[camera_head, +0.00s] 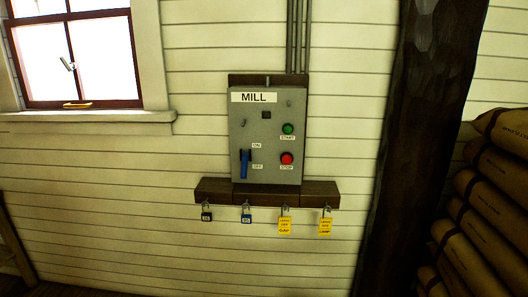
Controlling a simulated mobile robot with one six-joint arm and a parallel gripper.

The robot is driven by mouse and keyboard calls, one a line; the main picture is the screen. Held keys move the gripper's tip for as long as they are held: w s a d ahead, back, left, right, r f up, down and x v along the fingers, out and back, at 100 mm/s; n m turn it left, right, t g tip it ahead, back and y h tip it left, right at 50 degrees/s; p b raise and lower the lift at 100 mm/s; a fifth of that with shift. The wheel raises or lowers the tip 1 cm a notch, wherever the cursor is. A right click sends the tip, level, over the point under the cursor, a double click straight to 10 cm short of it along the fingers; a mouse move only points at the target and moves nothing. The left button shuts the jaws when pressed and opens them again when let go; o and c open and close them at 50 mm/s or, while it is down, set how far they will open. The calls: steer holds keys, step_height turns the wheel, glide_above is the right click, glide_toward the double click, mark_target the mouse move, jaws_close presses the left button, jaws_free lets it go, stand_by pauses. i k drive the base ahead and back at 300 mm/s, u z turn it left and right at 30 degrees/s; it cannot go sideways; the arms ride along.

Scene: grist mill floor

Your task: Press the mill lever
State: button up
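The mill lever (245,164) is a blue handle on the left of a grey control box (268,106) labelled MILL. The handle points down, beside the OFF label, with the ON label above it. The box is fixed to a white plank wall. A green START button (288,129) and a red STOP button (287,158) sit to the right of the lever. My gripper is not in view.
A dark post (410,130) and stacked sacks (480,220) stand to the right. A window (75,60) is at the left.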

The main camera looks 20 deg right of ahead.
mark_target(245, 156)
steer(key=u, duration=1.35)
steer(key=i, duration=3.45)
